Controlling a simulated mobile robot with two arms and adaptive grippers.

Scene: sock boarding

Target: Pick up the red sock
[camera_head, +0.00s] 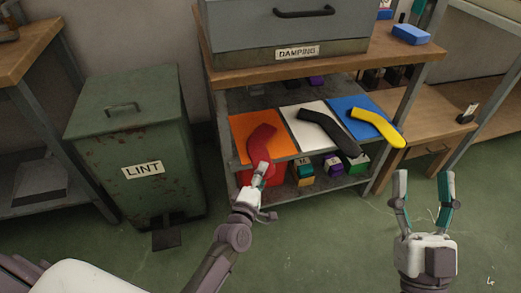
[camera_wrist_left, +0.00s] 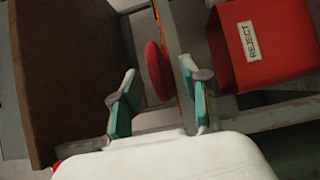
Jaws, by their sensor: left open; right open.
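The red sock (camera_head: 262,140) lies on an orange mat (camera_head: 242,124) on the shelf, with its near end at the mat's front edge. My left gripper (camera_head: 260,172) is at that near end in the head view, its fingers partly overlapping the sock. In the left wrist view, a red rounded end of the sock (camera_wrist_left: 157,70) shows between and just beyond the two open fingers of my left gripper (camera_wrist_left: 157,84). Whether a finger touches it is not clear. My right gripper (camera_head: 424,176) is open and empty over the floor at the right.
A black sock (camera_head: 328,130) lies on a white mat, a yellow sock (camera_head: 377,127) on a blue mat. A red bin labelled REJECT (camera_wrist_left: 262,50) sits close to my left gripper. A green LINT bin (camera_head: 130,148) stands left. The damping box (camera_head: 285,27) is above the shelf.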

